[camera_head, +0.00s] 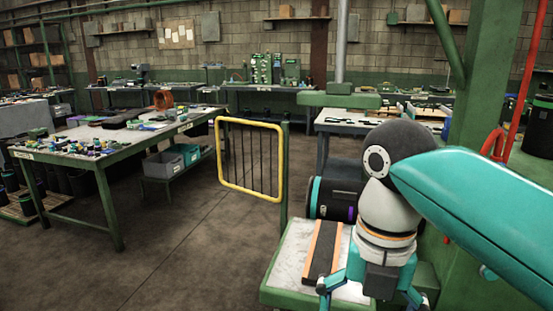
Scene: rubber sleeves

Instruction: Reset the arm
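My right arm (480,210), teal with a dark joint and a pale wrist, comes in from the right. It bends down over a light-topped green stand. My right gripper (371,300) points downward at the bottom edge, its teal fingers spread wide apart. Nothing shows between the fingers, though their lower ends are partly cut off by the frame. A dark strip with orange edges (323,252) lies on the stand (288,258), just left of the gripper. My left gripper is not in view. No rubber sleeve can be clearly made out.
A green-framed table (75,160) with many small parts stands at left, with bins (163,164) on a low shelf beside it. A yellow-framed barrier (222,160) stands in the middle. A green column (487,85) rises at right. The floor (185,235) between table and stand is clear.

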